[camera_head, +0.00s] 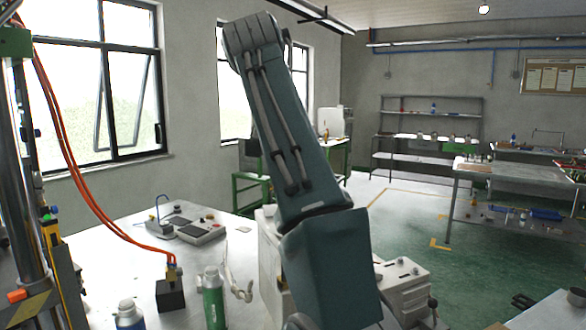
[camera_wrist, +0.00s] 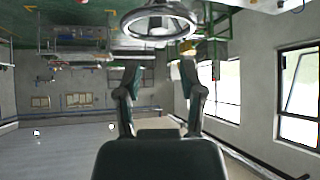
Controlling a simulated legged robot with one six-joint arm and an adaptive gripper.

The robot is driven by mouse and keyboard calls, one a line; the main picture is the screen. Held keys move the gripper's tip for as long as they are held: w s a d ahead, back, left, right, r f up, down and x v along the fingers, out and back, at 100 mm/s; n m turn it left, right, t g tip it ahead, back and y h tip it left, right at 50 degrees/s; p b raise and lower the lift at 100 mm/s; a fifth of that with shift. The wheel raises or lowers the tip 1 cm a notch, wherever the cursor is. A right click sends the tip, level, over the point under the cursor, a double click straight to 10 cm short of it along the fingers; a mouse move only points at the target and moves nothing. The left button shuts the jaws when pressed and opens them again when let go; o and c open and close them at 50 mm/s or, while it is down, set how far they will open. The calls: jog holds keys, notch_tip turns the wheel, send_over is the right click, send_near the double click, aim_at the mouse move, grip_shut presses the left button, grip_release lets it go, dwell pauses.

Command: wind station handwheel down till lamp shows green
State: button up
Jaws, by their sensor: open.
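The handwheel (camera_wrist: 158,20), a pale metal ring with a dark hub and spokes, shows at the top of the wrist view, which looks upside down. My gripper (camera_wrist: 159,75) is in the wrist view with its two dark fingers spread and nothing between them. The wheel appears above the fingertips, apart from them. In the head view my own arm stands across the middle and my gripper cannot be made out. I cannot pick out the handwheel there. No lamp lit green can be made out for certain in either view.
A pale bench (camera_head: 120,255) holds a green bottle (camera_head: 213,300), a white-capped bottle (camera_head: 129,315), a black block with orange hoses (camera_head: 170,294) and a grey control box (camera_head: 201,231). A white machine (camera_head: 403,285) stands partly behind my arm. Green floor is open at the right.

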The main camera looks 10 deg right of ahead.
jog(key=x, duration=1)
jog(key=shift+w+d+f, duration=0.2)
jog(key=shift+w, duration=0.05)
jog(key=shift+c, duration=0.4)
grip_shut()
